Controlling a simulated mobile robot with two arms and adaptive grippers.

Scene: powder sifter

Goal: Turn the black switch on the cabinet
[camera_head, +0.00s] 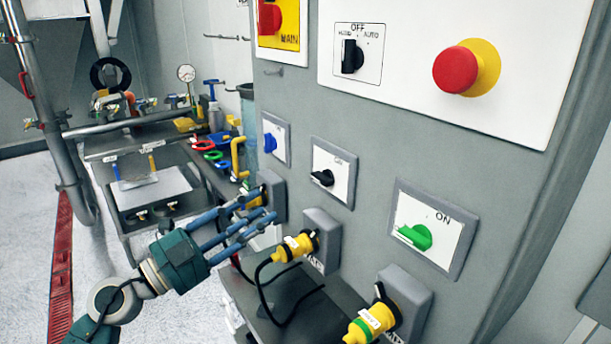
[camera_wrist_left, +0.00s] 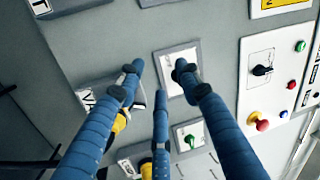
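The black switch (camera_head: 323,177) sits on a white plate in the middle of the grey cabinet's row of three switches. Another black selector (camera_head: 352,55), marked OFF and AUTO, is on the upper white panel; it also shows in the left wrist view (camera_wrist_left: 262,70). My left gripper (camera_head: 262,212) is open and empty, left of and below the middle black switch, with its blue fingers spread. In the left wrist view, the gripper (camera_wrist_left: 157,72) points at the cabinet; a fingertip overlaps the middle switch's plate (camera_wrist_left: 173,86) and seems to hide its knob. My right gripper is out of view.
A blue switch (camera_head: 269,142) and a green switch (camera_head: 415,236) flank the black one. Yellow plugs (camera_head: 298,245) (camera_head: 370,322) with black cables stick out below, close to my fingers. A red emergency button (camera_head: 456,70) is above. A cluttered bench (camera_head: 108,141) stands left.

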